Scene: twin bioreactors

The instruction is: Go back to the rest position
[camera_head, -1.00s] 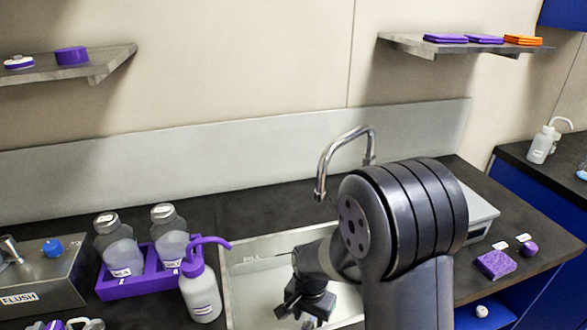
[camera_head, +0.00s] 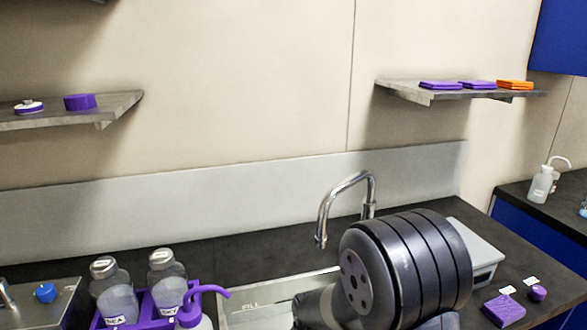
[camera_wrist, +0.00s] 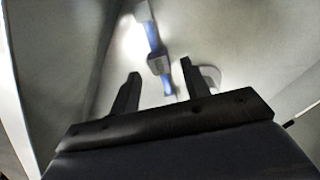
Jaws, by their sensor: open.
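My gripper (camera_wrist: 160,78) shows in the wrist view with its two dark fingers apart and nothing between them. Beyond the fingers is a pale, blurred surface with a blue and white object (camera_wrist: 155,50) on it, which I cannot identify. In the head view my arm stands in front of the sink (camera_head: 255,313), and my gripper is out of sight there. The curved metal faucet (camera_head: 345,195) rises behind my arm.
A purple rack (camera_head: 145,308) holds two bottles left of the sink, beside a squeeze bottle (camera_head: 198,320). A grey box (camera_head: 478,252), a purple sponge (camera_head: 503,310) and a small purple item (camera_head: 537,293) are at right. Shelves (camera_head: 110,108) hang on the wall.

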